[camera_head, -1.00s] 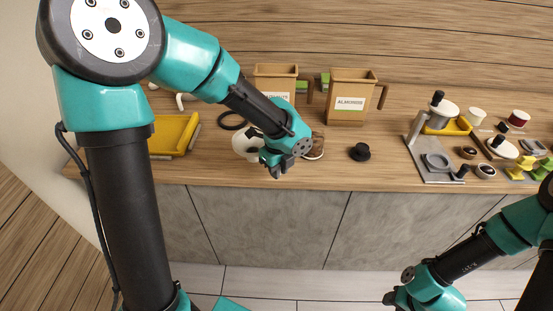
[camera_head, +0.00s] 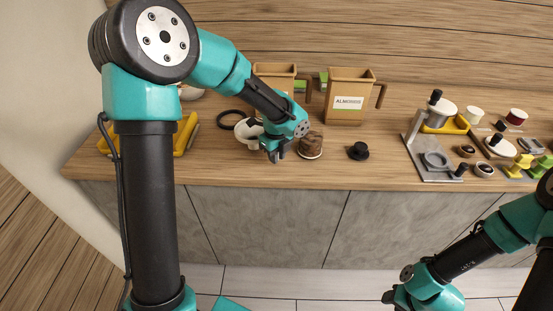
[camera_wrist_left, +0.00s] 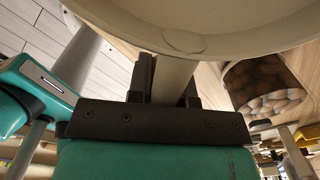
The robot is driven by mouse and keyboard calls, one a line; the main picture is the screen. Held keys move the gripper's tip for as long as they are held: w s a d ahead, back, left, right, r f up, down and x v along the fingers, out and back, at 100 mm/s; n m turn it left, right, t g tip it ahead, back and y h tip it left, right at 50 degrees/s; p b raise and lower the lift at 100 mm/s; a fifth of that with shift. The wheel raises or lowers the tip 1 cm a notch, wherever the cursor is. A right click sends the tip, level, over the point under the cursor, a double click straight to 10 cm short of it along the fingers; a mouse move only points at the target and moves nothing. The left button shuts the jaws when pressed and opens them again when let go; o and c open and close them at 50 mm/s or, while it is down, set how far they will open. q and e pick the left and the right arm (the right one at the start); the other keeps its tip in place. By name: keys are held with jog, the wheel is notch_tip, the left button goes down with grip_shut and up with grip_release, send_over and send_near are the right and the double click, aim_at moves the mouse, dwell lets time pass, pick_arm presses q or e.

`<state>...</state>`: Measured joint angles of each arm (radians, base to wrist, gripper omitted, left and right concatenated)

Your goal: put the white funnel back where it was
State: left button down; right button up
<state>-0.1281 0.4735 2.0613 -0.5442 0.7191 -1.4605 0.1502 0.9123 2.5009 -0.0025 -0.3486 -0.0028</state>
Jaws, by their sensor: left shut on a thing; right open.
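The white funnel (camera_head: 246,131) is held by my left gripper (camera_head: 275,154) near the front of the counter, just left of a jar with brown contents. In the left wrist view the funnel's wide pale bowl (camera_wrist_left: 190,30) fills the top. The gripper's dark fingers (camera_wrist_left: 165,82) are shut on a narrow pale part below the bowl. My arm partly hides the funnel in the head view, and I cannot tell whether it touches the counter. My right gripper (camera_head: 396,298) is open and empty at the lower right, away from the counter.
The brown-filled jar (camera_head: 310,144) stands right beside my left gripper. A black ring (camera_head: 230,119) lies behind the funnel. A black lid-like piece (camera_head: 358,151), an almonds bin (camera_head: 347,99), a yellow tray (camera_head: 189,132) and a grey stand (camera_head: 434,160) are also on the counter.

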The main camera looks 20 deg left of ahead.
pick_arm(q)
jog(key=shift+f, duration=1)
jog(key=c, duration=1)
grip_release()
jog(key=shift+c, duration=0.2)
notch_tip(320, 180, up, 12)
jog(key=shift+s+r, duration=0.1)
